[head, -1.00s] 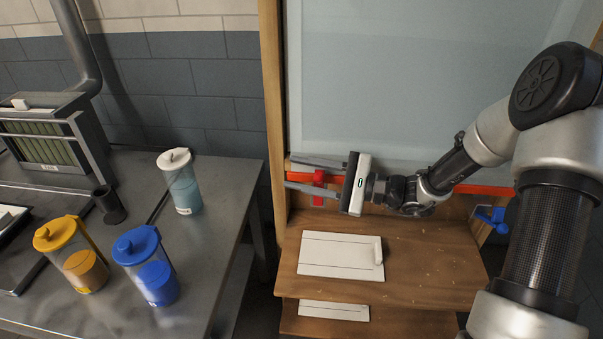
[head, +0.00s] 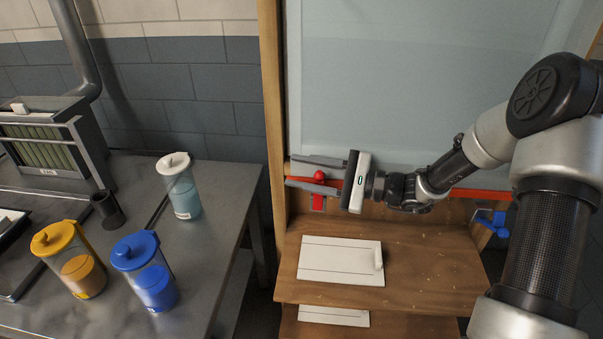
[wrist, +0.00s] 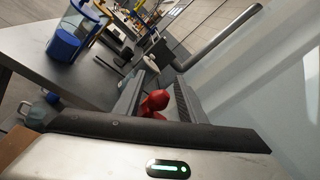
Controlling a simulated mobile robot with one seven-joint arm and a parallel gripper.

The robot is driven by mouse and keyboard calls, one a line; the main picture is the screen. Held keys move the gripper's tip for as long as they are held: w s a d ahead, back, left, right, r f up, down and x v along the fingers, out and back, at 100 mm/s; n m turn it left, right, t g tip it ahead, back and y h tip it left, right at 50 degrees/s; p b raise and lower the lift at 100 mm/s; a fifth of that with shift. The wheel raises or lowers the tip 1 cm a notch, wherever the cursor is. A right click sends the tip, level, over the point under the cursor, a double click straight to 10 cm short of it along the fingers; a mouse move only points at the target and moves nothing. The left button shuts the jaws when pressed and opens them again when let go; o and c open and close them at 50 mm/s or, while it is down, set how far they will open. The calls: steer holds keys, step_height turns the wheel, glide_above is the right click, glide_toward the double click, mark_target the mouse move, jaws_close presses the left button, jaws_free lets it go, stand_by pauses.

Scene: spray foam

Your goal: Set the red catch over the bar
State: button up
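The red catch (head: 319,176) is at the left end of the bar, near the wooden frame post. Its round knob shows between my gripper's fingers, with its red base (head: 317,202) below them. The red-orange bar (head: 488,193) runs along the bottom of the pale panel, partly hidden by my arm. My gripper (head: 316,174) points left, its fingers apart above and below the knob. In the wrist view the knob (wrist: 155,101) sits between the spread fingers, closer to the left one; contact cannot be told. Whether the catch lies over the bar is hidden.
A blue catch (head: 491,223) is at the right end. A wooden shelf (head: 430,262) with a white board (head: 335,262) lies below my gripper. A metal table (head: 215,235) at left holds white-, yellow- and blue-lidded jugs.

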steer(key=shift+s+r, duration=0.1)
step_height(320, 180, up, 10)
steer(key=shift+p, duration=0.4)
